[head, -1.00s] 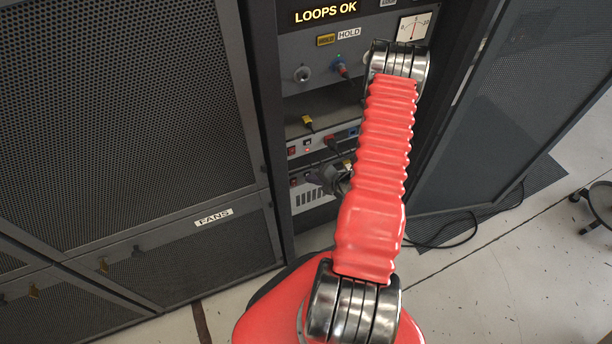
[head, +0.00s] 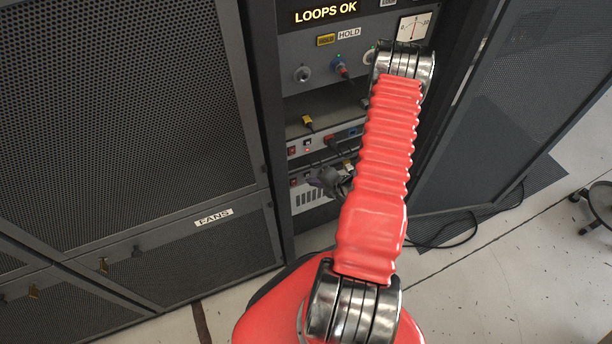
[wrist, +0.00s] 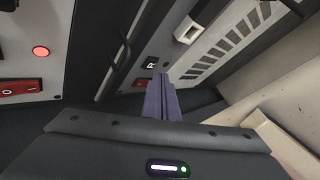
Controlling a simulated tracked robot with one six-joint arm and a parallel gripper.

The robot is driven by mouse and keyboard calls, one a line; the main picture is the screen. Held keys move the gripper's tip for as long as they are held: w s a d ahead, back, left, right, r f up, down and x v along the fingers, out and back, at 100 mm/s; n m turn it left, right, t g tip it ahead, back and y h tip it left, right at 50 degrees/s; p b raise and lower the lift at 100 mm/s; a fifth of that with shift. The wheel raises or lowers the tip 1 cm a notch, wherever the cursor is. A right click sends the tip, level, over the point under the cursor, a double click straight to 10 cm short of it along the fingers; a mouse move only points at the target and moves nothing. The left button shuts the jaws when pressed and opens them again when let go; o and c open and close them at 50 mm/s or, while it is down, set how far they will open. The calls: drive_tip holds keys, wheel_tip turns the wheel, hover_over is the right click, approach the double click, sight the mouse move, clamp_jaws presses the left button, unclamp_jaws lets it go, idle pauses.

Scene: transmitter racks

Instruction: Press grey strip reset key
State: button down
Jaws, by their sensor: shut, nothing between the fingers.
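The lower grey strip (head: 312,196) with dark slots sits low in the open rack bay. In the wrist view its slotted grey face (wrist: 225,42) runs up to the right. A small dark key with a white R-like mark (wrist: 150,62) shows just beyond my fingertips. My gripper (wrist: 163,80) is shut and empty, its fingers pointing at the strip's near end. The fingertips look close to the key; I cannot tell whether they touch. In the head view my gripper (head: 322,178) is dark and partly hides the strip's upper part.
The upper strip (head: 322,142) has a red rocker switch (wrist: 20,88) and a lit red button (wrist: 40,52). A dark handle (wrist: 122,55) stands left of my fingers. The open rack door (head: 510,120) is at right.

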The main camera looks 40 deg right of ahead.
drive_tip(key=shift+s+a, duration=0.25)
drive_tip(key=shift+s, duration=0.55)
drive_tip(key=shift+s+a, duration=0.2)
drive_tip(key=shift+s, duration=0.65)
drive_tip(key=shift+s+a, duration=0.25)
drive_tip(key=shift+s, duration=0.55)
drive_tip(key=shift+s, duration=0.15)
